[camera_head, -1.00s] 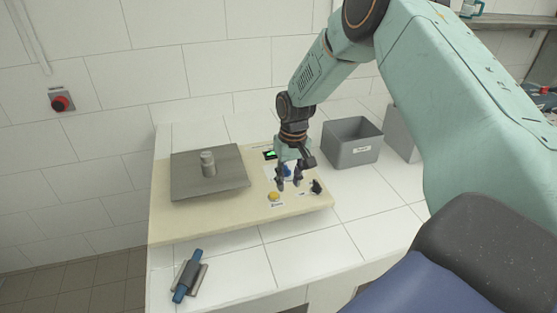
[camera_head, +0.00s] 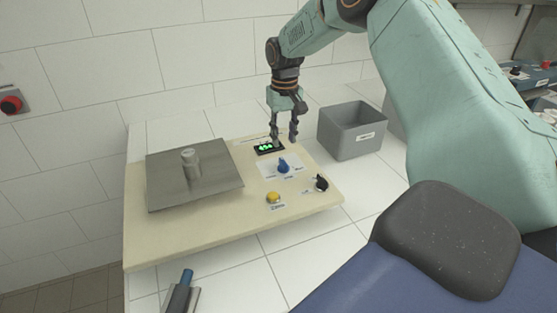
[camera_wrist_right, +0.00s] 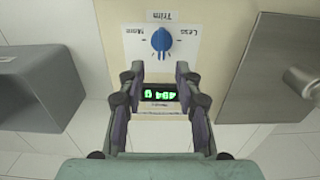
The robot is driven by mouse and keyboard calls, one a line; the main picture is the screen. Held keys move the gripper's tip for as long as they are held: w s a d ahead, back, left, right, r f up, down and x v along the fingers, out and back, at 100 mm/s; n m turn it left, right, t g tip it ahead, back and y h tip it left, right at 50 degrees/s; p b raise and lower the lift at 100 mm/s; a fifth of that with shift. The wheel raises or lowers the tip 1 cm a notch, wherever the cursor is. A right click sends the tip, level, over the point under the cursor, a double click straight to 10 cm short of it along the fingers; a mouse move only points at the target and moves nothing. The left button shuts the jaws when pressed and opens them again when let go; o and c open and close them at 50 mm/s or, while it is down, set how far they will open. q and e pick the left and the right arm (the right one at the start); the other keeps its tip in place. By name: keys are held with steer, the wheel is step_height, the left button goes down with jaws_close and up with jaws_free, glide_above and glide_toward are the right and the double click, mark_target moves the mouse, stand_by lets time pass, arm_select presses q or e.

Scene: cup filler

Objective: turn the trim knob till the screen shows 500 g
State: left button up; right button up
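The blue trim knob (camera_head: 283,166) stands on a white label on the cream panel (camera_head: 225,222). It also shows in the right wrist view (camera_wrist_right: 161,41), between the words Less and More. The small screen (camera_head: 268,148) with green digits lies behind the knob. In the right wrist view the screen (camera_wrist_right: 158,93) is upside down and seems to read about 494 g; I cannot be sure of the digits. My right gripper (camera_head: 285,140) is open and empty above the panel near the screen, apart from the knob. My left gripper is not in view.
A steel plate (camera_head: 220,180) carries a metal weight (camera_head: 191,163) at left. A yellow button (camera_head: 274,197) and a black knob (camera_head: 321,183) sit at the panel's front. A grey bin (camera_head: 345,146) stands at right. A blue-handled tool (camera_head: 181,291) lies in front.

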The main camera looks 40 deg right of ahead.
mark_target(283, 161)
steer(key=f, duration=0.6)
steer(key=shift+s+a+f, duration=0.15)
steer(key=shift+s+f, duration=0.05)
steer(key=shift+f, duration=0.2)
steer(key=shift+s+f, duration=0.25)
steer(key=shift+a+r, duration=0.2)
steer(key=shift+w+a, duration=0.1)
steer(key=shift+c, duration=0.3)
steer(key=shift+w+f, duration=0.1)
steer(key=shift+w, duration=0.05)
steer(key=shift+c, duration=0.7)
steer(key=shift+d+f, duration=0.15)
steer(key=shift+d, duration=0.15)
steer(key=c, duration=0.3)
steer(key=shift+c, duration=0.8)
steer(key=shift+a, duration=0.1)
jaws_close()
